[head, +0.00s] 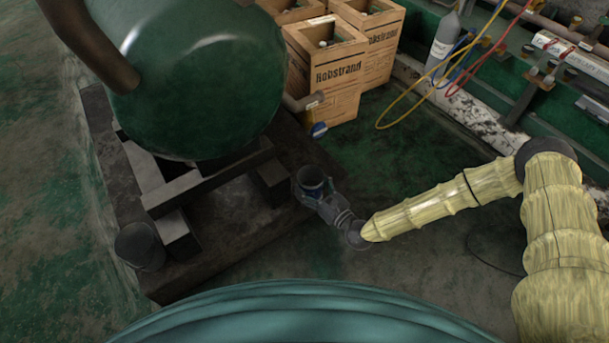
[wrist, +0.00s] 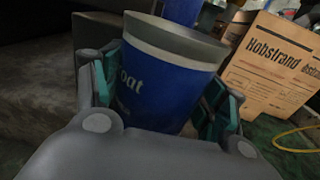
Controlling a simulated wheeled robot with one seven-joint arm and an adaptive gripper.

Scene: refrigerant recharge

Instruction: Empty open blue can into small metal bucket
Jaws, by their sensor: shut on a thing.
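My gripper (head: 312,190) is shut on the blue can (head: 313,177), which has a grey rim and pale lettering. In the wrist view the can (wrist: 165,85) sits between my two fingers (wrist: 160,105) and looks roughly upright, slightly tilted. In the head view its open top faces up; its contents are too dark to see. A small dark bucket-like container (head: 139,246) stands on the near left corner of the dark platform, well left of my gripper. It looks like the small metal bucket; its inside cannot be made out.
A large green tank (head: 205,80) rests on beams over the dark platform (head: 225,250). Another blue object (head: 318,130) lies beyond my gripper. A grey cylinder (head: 444,38) with coloured hoses is at the back right.

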